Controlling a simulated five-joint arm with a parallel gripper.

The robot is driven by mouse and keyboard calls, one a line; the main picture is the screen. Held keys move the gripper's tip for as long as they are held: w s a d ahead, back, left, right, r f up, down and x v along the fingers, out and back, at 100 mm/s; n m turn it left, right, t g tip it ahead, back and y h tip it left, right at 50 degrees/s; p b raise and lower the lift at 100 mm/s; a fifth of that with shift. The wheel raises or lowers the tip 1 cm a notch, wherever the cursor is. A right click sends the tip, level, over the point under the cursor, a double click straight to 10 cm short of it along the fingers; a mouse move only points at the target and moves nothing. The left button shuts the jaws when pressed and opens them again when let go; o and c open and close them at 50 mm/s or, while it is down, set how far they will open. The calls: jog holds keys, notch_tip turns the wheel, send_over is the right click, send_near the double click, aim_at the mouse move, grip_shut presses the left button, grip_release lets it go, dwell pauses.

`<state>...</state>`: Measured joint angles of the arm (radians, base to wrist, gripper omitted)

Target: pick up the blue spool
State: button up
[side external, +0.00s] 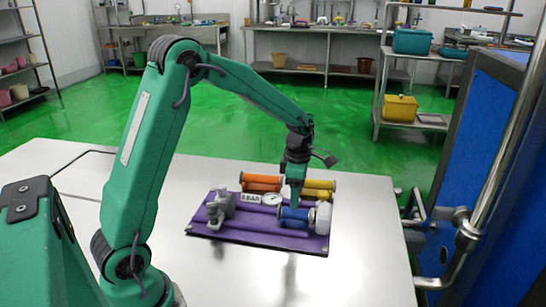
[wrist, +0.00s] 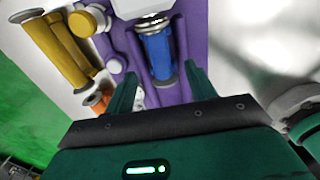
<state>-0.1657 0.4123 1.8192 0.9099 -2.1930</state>
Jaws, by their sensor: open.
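The blue spool (side external: 289,214) lies on its side near the right part of the purple tray (side external: 230,234). In the wrist view the blue spool (wrist: 158,52) shows a blue barrel and a silvery ringed end, and its near end lies by my fingertips. My gripper (side external: 294,199) points down right over the spool and hides part of it in the side view. In the wrist view my gripper (wrist: 149,75) has its two green fingers apart. I cannot tell whether either finger touches the spool.
An orange spool (side external: 262,182) and a yellow spool (side external: 319,187) lie behind it. A round gauge (side external: 273,198), a white label (side external: 251,199) and a grey fitting (side external: 221,208) are to the left. A pale cylinder (side external: 323,216) adjoins the right end. The bare tabletop (side external: 360,260) is clear.

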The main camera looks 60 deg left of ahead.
aim_at(296, 213)
jog(key=shift+f, duration=3.55)
jog(key=shift+f, duration=0.25)
grip_shut()
